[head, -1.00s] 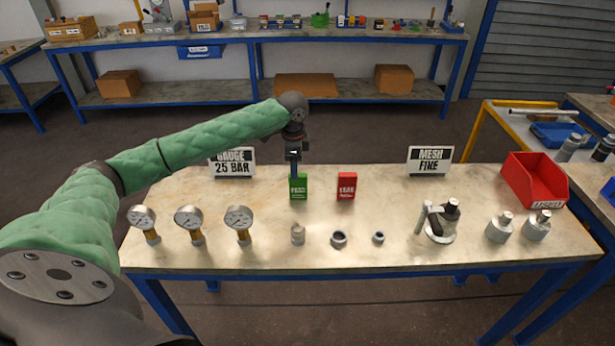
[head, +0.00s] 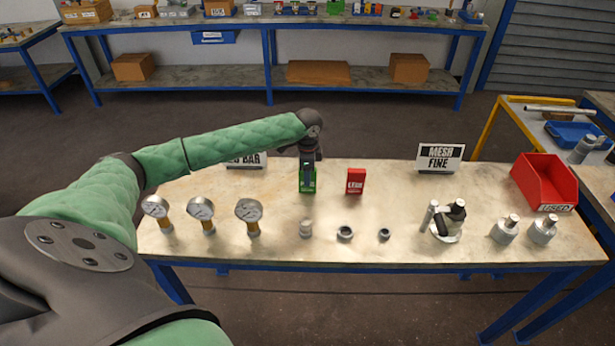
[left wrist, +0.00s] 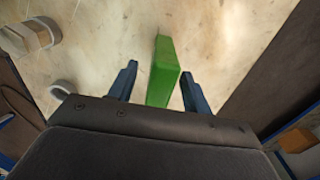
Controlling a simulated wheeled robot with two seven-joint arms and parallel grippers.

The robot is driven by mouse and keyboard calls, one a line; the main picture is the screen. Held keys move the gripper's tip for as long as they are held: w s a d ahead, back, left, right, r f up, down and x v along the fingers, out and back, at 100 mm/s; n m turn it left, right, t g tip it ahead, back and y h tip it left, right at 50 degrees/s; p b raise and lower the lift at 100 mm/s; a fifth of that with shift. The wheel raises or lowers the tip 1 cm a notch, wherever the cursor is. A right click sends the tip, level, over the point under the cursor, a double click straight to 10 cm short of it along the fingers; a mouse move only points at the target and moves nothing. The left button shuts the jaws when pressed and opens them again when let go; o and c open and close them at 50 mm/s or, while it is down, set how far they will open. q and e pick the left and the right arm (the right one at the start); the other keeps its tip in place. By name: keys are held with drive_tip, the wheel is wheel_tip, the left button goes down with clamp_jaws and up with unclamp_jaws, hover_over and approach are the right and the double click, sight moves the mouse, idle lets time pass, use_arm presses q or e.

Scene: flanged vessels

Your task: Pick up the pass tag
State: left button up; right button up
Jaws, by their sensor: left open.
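The green tag (head: 307,184), which I take to be the pass tag, stands upright on the workbench (head: 400,200). A red tag (head: 356,181) stands apart to its right. My left gripper (head: 307,172) is right above and around the top of the green tag in the head view and hides part of it. In the left wrist view the open blue fingers (left wrist: 157,92) stand on either side of the green tag (left wrist: 163,72), with a gap visible on both sides. My right gripper is not in view.
Three gauges (head: 201,212) stand at the left front. Small fittings (head: 344,233), a flanged vessel (head: 447,221) and two metal cylinders (head: 505,230) line the front. A gauge sign (head: 246,161), a mesh sign (head: 439,157) and a red bin (head: 545,182) stand behind.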

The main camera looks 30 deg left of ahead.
use_arm(q)
drive_tip(key=shift+f, duration=0.4)
drive_tip(key=c, duration=1.1)
drive_tip(key=shift+o, duration=0.2)
drive_tip(key=shift+r, duration=0.1)
